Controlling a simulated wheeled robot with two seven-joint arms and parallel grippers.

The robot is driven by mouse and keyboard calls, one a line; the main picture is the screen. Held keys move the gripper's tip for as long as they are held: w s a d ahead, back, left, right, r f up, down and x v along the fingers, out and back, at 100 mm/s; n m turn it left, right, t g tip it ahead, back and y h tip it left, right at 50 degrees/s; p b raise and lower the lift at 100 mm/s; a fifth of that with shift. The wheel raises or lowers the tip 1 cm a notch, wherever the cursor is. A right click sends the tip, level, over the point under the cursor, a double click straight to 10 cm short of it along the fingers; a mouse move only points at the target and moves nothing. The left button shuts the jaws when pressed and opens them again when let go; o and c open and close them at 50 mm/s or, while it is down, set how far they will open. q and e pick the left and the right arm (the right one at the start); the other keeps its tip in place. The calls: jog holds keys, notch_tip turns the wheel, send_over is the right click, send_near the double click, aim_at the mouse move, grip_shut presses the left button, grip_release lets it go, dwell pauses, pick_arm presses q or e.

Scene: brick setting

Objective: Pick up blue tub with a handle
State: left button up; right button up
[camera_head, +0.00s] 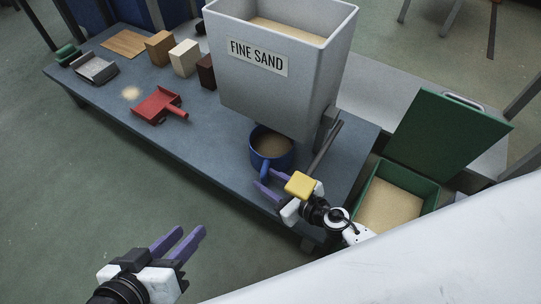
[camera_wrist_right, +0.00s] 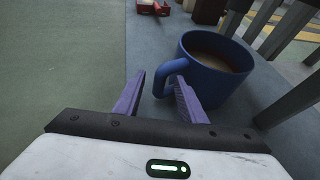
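The blue tub (camera_head: 284,161) holds sand-coloured material and stands upright on the dark table below the spout of the sand hopper. Its handle (camera_head: 264,171) points toward the front. My right gripper (camera_head: 269,184) is at the handle with its fingers apart. In the right wrist view the tub (camera_wrist_right: 222,80) is ahead and to the right, and its handle (camera_wrist_right: 163,82) shows between the two purple fingers of my right gripper (camera_wrist_right: 157,78). The right finger overlaps the handle's opening; I cannot tell whether it touches. My left gripper (camera_head: 191,232) is open and empty over the floor.
The hopper (camera_head: 262,90) marked "FINE SAND" stands over the tub. A red scoop (camera_head: 158,104), a grey pan (camera_head: 95,68) and several blocks (camera_head: 184,57) are on the table's left part. A green bin (camera_head: 429,188) with sand and a raised lid (camera_head: 449,130) is at right.

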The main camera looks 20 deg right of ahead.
jog(key=shift+w+a+f, duration=0.15)
jog(key=shift+w, duration=0.15)
jog(key=shift+c, duration=0.3)
grip_shut()
